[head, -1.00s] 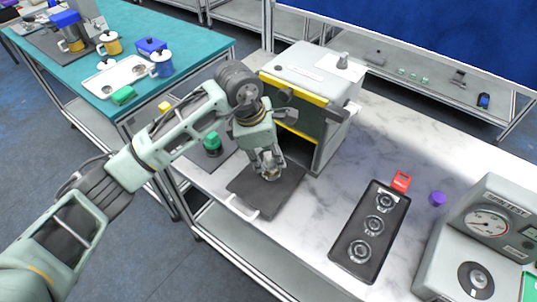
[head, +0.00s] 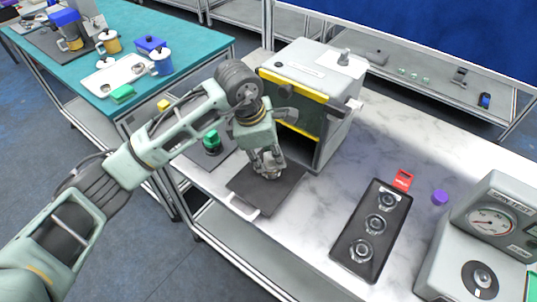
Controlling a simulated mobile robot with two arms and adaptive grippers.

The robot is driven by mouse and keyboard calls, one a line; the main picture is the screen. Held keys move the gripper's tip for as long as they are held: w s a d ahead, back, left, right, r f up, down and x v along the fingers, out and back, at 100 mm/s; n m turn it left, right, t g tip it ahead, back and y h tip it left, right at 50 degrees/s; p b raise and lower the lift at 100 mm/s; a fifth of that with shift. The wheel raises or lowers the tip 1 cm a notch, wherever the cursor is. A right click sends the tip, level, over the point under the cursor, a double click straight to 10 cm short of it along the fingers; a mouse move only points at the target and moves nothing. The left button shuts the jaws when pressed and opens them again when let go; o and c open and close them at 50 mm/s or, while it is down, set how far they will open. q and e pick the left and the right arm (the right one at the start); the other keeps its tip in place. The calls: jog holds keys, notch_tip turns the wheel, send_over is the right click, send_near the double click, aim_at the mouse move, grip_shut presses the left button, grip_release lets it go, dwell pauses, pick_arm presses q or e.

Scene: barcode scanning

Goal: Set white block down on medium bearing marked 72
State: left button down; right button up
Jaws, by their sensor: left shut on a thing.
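My left gripper (head: 268,172) points down just above the dark square plate (head: 284,190) in front of the grey box-shaped machine. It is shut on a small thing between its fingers. The fingers mostly hide it, so I cannot tell its shape or whether it touches the plate. Three metal ring bearings lie in a row in a black tray (head: 344,258) to the right: a far one (head: 388,199), a middle one (head: 375,226) and a near one (head: 361,251). Their markings are too small to read. I cannot make out a white block. My right gripper is not in view.
The grey machine (head: 312,66) with yellow edging stands open right behind the gripper. A red tag (head: 403,179) and a purple piece (head: 439,197) lie beyond the bearing tray. A gauge unit (head: 487,225) stands at the right. Marble tabletop between plate and tray is clear.

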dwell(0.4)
pick_arm(q)
jog(key=shift+f+b, duration=0.3)
jog(key=shift+b, duration=0.2)
jog(key=c, duration=1.5)
grip_release()
jog(key=shift+o, duration=0.6)
jog(key=o, duration=0.3)
jog(key=shift+r+p, duration=1.6)
jog(key=shift+r, duration=2.25)
